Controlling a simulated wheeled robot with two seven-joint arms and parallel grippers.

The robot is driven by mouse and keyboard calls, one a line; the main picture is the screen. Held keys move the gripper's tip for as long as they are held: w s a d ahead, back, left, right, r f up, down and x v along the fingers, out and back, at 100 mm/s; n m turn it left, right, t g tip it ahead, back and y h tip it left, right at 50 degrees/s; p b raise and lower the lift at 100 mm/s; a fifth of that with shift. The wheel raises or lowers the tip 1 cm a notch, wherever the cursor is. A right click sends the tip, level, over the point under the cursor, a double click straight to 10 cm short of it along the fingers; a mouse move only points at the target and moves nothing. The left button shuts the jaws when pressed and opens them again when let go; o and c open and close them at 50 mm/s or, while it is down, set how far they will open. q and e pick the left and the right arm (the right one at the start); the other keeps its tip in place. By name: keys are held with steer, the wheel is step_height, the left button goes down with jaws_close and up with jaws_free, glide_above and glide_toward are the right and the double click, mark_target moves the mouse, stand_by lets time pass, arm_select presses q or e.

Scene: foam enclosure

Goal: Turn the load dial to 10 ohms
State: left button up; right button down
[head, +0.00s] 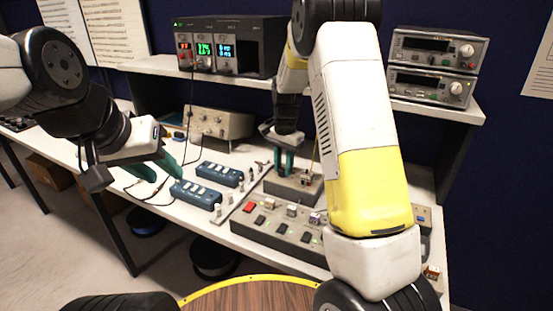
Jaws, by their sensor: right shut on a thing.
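A small grey box (307,193) with a sloped top stands on the bench, right of centre. My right gripper (284,172) points down over this box, its green fingers reaching its top. It is shut on what looks like the load dial there, which the fingers mostly hide. The dial's marks and setting are too small to read. My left gripper (163,171) is at the left, above the bench front near a blue block (195,194). Its green fingers are apart with nothing between them.
A long grey panel (272,238) with switches and a red button lies in front of the box. Another blue block (219,174) and small metal pieces lie to its left. A beige instrument (218,122) stands behind. A shelf (432,104) carries more instruments.

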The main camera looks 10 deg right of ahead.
mark_target(284, 169)
steer(key=shift+m, duration=0.9)
steer(key=c, duration=1.1)
jaws_free()
steer(key=shift+c, duration=0.2)
step_height(284, 169, up, 7)
steer(key=shift+f, duration=0.1)
steer(key=shift+s+r, duration=0.1)
steer(key=shift+r, duration=0.4)
